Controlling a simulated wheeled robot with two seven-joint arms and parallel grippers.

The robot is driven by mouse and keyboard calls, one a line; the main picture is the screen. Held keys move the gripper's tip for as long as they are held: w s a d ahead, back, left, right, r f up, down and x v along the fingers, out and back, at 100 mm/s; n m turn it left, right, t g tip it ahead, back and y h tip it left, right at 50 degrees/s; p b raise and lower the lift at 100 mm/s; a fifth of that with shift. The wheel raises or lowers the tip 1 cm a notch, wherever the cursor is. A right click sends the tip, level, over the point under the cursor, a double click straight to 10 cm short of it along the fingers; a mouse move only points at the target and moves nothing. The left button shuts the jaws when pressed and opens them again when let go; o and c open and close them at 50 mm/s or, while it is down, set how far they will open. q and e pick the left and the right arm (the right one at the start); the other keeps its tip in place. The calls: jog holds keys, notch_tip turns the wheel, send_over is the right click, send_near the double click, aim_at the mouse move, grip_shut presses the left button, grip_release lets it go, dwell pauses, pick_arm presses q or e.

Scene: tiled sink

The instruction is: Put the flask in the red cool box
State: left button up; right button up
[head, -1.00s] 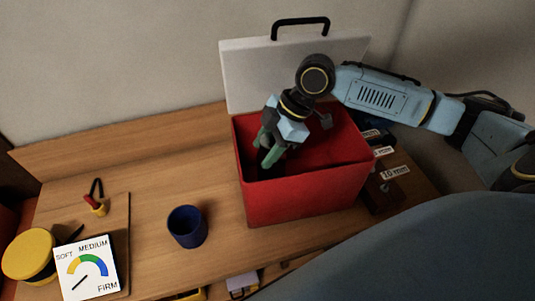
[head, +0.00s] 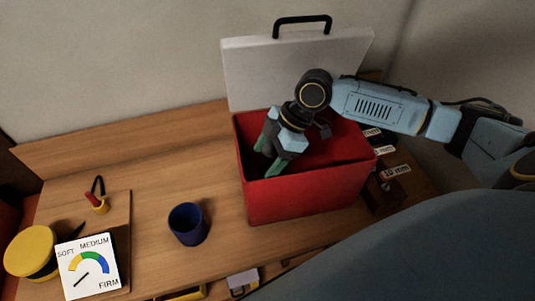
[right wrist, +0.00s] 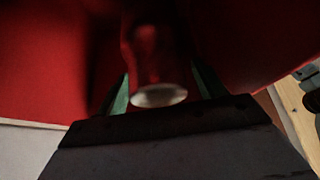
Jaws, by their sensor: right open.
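The red cool box (head: 310,195) stands on the wooden worktop with its white lid (head: 245,75) raised at the back. My right gripper (head: 266,158) reaches down into the box near its left side, with its green fingers open. In the right wrist view, a dark red cylinder with a pale round end, which looks like the flask (right wrist: 158,72), sits between the open green fingers, against the red box interior. I cannot tell whether it touches a finger. The flask is hidden in the head view. My left gripper is not in view.
A blue cup (head: 188,224) stands left of the box. Labelled dark blocks (head: 383,192) stand right of the box. The worktop behind the cup is clear.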

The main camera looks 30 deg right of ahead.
jog(key=shift+r, duration=0.15)
jog(key=v, duration=1.2)
jog(key=shift+b, duration=0.3)
